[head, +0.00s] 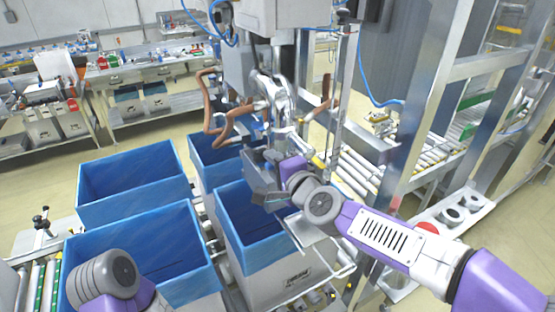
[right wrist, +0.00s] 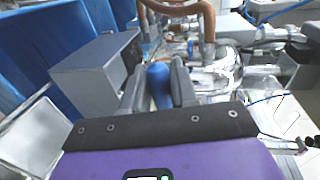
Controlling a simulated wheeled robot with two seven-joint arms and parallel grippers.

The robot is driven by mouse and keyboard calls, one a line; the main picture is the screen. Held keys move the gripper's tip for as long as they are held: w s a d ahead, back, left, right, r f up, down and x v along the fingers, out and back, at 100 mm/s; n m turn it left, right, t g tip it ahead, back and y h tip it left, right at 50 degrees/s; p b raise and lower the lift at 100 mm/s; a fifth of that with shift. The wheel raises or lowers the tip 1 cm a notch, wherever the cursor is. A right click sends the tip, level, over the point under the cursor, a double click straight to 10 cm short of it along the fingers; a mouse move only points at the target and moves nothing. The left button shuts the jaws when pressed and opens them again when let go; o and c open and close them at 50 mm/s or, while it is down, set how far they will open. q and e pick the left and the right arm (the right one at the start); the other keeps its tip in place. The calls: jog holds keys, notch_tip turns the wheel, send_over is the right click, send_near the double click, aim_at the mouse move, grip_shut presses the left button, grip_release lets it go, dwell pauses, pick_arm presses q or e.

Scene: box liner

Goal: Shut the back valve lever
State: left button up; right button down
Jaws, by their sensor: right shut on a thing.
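The blue-handled valve lever (right wrist: 159,86) shows in the right wrist view, between the two dark grey fingers of my right gripper (right wrist: 158,90). The gripper is shut on the blue handle. The fingers hide the handle's sides. The handle points toward the metal valve pipework (right wrist: 222,75) behind it. In the head view my right gripper (head: 268,182) is at the middle of the machine, just below the shiny pipework (head: 275,95). There the gripper and arm hide most of the lever. My left gripper is not in view.
Blue-lined boxes (head: 135,146) stand at the left and below the gripper. Copper-coloured pipes (head: 208,112) bend out beside the valve. A grey block (right wrist: 95,72) stands close to the left of the fingers in the wrist view. A metal frame post (head: 432,110) rises at the right.

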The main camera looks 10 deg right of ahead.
jog(key=shift+f, duration=0.15)
jog(key=c, duration=1)
grip_release()
jog(key=shift+b+v, duration=0.4)
jog(key=shift+v, duration=3.45)
